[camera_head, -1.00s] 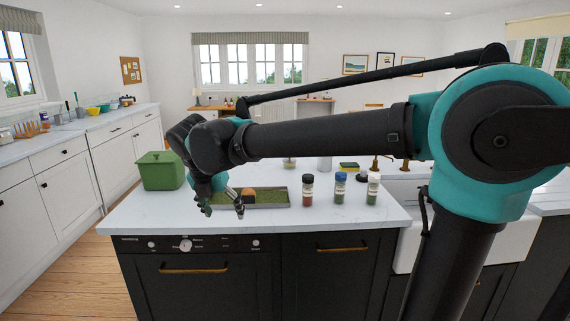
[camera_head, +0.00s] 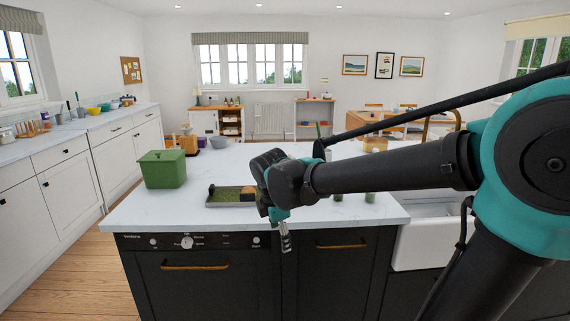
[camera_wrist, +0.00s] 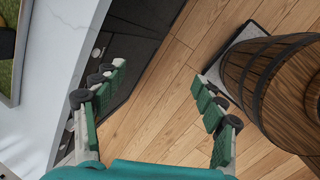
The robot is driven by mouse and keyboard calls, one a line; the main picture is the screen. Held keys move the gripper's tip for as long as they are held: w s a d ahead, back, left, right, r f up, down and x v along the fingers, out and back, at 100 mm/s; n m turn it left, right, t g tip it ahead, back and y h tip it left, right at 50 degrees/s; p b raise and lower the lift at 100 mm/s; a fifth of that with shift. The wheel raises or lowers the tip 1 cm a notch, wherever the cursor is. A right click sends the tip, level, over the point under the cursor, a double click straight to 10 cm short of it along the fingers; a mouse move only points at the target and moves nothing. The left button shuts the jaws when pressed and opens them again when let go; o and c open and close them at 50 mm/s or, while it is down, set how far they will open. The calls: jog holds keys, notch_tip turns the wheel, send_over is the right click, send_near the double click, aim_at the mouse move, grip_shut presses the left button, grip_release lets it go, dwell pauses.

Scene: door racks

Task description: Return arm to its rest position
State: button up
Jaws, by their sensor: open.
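My gripper (camera_head: 286,240) hangs past the front edge of the island counter (camera_head: 150,208), in front of the dark cabinet fronts. In the wrist view my gripper (camera_wrist: 158,105) has its green-padded fingers spread wide, with only floor between them and nothing held. My arm reaches across the head view from the right, above the counter. The shallow tray with a green bottom (camera_head: 225,196) lies on the counter to the left of the gripper. An orange-brown item (camera_head: 248,192) is in the tray, partly hidden by the wrist.
A green lidded box (camera_head: 162,169) stands on the counter's left part. Spice jars (camera_head: 370,198) are mostly hidden behind my arm. In the wrist view a wooden barrel (camera_wrist: 270,85) stands on the floor at the right. The counter's front left is clear.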

jog(key=s+d+f+m, duration=0.5)
jog(key=d+f+m, duration=0.2)
jog(key=d+m, duration=0.3)
jog(key=s+d+f+m, duration=0.5)
jog(key=d+f+m, duration=0.2)
jog(key=d+m, duration=0.3)
jog(key=shift+s+f+m+t+y, duration=0.4)
jog(key=shift+m, duration=0.4)
jog(key=shift+d, duration=0.1)
